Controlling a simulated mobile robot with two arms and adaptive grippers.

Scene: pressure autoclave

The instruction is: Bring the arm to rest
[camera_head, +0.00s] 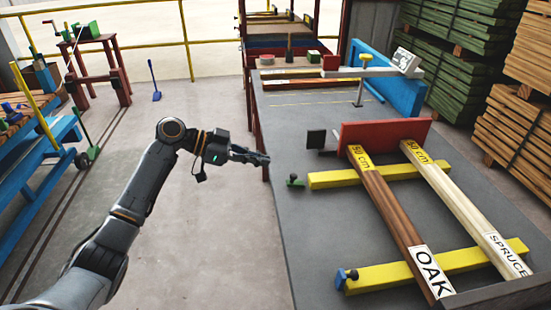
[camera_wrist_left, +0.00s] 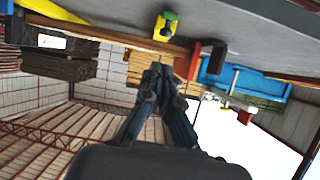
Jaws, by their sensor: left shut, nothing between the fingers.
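My left arm (camera_head: 130,205) reaches in from the lower left in the head view. Its gripper (camera_head: 262,158) is shut and empty, pointing right just at the left edge of the grey table (camera_head: 295,240). In the left wrist view the same gripper (camera_wrist_left: 160,72) shows with its fingertips together, and the room appears upside down. My right gripper does not show in either view.
On the table, an oak beam (camera_head: 390,215) and a spruce beam (camera_head: 455,200) lie across yellow bars (camera_head: 430,265) near a red block (camera_head: 385,133). A blue fence (camera_head: 400,92) stands behind. Stacked lumber (camera_head: 450,40) is at right. Open floor (camera_head: 215,240) lies left of the table.

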